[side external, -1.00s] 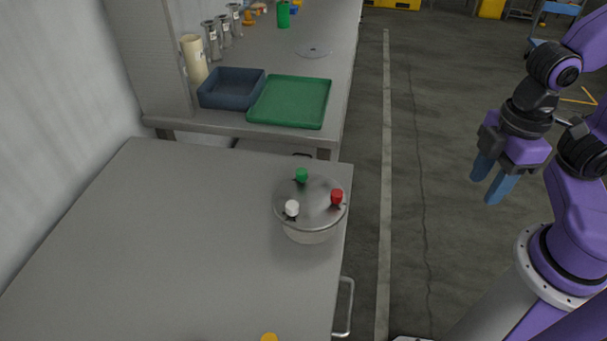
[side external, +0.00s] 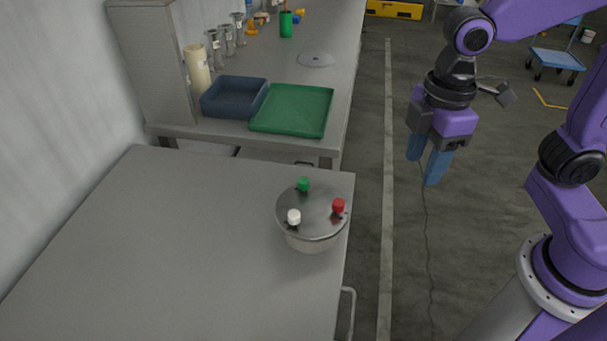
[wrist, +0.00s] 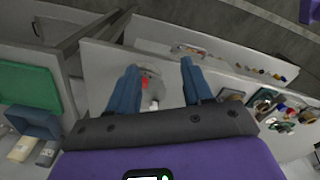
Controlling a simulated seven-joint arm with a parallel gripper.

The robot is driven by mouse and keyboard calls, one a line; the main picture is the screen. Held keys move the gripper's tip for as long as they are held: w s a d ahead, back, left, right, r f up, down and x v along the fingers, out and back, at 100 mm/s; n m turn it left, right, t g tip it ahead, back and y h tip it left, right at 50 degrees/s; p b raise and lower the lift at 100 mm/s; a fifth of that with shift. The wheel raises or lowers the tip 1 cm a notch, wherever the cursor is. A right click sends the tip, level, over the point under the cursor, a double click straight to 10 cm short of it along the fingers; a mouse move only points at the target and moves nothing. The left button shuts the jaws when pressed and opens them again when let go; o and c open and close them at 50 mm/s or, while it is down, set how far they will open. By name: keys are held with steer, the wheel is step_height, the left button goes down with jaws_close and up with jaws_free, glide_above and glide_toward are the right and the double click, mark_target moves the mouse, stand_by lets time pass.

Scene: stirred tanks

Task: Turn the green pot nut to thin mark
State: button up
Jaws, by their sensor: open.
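The pot (side external: 313,240) stands near the right edge of the grey table, with a round metal lid. The green nut (side external: 303,184) is at the lid's far side, the red nut (side external: 338,205) at its right and the white nut (side external: 294,217) at its near left. My gripper (side external: 424,170) is open and empty, in the air to the right of the pot and beyond the table's edge. In the wrist view the red nut (wrist: 145,83) shows between the blue fingers; I cannot make out the green nut there. The thin mark is too small to see.
A second bench behind holds a green tray (side external: 318,92), a dark blue bin (side external: 230,78), a cream cylinder (side external: 197,66) and a flat disc (side external: 316,59). A grey panel (side external: 150,65) stands at its left. The near table (side external: 190,240) is clear left of the pot.

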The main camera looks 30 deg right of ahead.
mark_target(304, 180)
steer(key=w+a+r+n, duration=0.2)
steer(key=w+a, duration=0.3)
steer(key=w, duration=0.4)
steer(key=w+a+r+n, duration=0.1)
steer(key=w+a+r, duration=0.1)
steer(key=w+a, duration=0.55)
steer(key=f, duration=0.5)
steer(key=w+d+f, duration=0.1)
steer(key=f, duration=0.5)
steer(key=w+d+f, duration=0.1)
steer(key=f, duration=0.5)
steer(key=shift+c, duration=0.3)
jaws_close()
